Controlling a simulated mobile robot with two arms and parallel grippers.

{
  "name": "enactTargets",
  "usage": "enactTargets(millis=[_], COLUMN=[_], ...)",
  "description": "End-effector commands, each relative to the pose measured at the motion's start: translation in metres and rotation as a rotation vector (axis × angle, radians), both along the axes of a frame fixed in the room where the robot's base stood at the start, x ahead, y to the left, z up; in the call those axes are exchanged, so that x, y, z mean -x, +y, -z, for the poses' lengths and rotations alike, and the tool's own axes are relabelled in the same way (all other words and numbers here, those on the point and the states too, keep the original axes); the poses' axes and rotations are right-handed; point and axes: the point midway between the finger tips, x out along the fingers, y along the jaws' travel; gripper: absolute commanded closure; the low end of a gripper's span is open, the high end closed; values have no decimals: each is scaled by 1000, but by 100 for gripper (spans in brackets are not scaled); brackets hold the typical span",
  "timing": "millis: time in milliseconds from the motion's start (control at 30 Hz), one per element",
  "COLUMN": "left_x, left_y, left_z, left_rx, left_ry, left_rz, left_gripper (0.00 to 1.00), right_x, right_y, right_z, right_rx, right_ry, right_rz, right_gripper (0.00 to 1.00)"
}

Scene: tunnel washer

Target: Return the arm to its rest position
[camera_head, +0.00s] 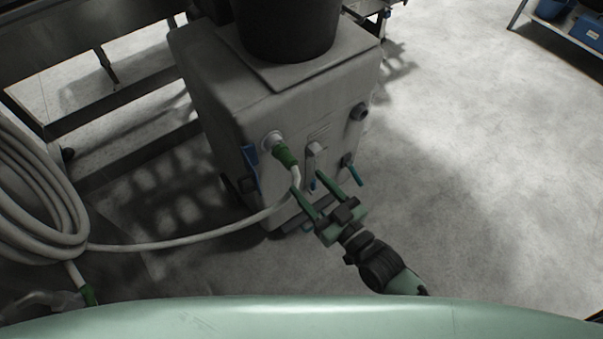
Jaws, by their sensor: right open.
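My right gripper (324,182) is in the lower middle of the head view. Its two green fingers are spread apart with nothing between them. They point up toward the front face of a grey box-shaped machine (225,95). My right arm (385,268) comes up from the lower right.
A pale hose (190,244) with a green connector (286,156) joins the machine's face and runs left to a coil (35,190). A black bucket (285,28) stands on top. A metal frame (110,90) is at left. Floor at right (480,180) is clear; shelving (560,35) stands far right.

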Motion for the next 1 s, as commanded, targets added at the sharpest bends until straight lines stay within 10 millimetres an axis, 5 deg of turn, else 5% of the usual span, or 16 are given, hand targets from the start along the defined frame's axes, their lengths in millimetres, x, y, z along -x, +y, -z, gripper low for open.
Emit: enactTargets(millis=[300,433,567,733,867,1000], left_x=[0,0,0,0,0,0], left_y=[0,0,0,0,0,0], left_z=[0,-1,-3,-6,-8,-10], left_rx=[0,0,0,0,0,0], left_ry=[0,0,0,0,0,0], left_rz=[0,0,0,0,0,0], left_gripper=[100,100,100,100,100,100], right_x=[7,4,3,33,82,157], right_y=[-6,-16,-44,-98,-138,-174], right_z=[1,29,101,216,295,364], right_rx=[1,43,142,292,391,482], right_ry=[2,52,184,433,638,870], right_rz=[2,27,88,185,246,298], right_gripper=[45,45,45,45,45,45])
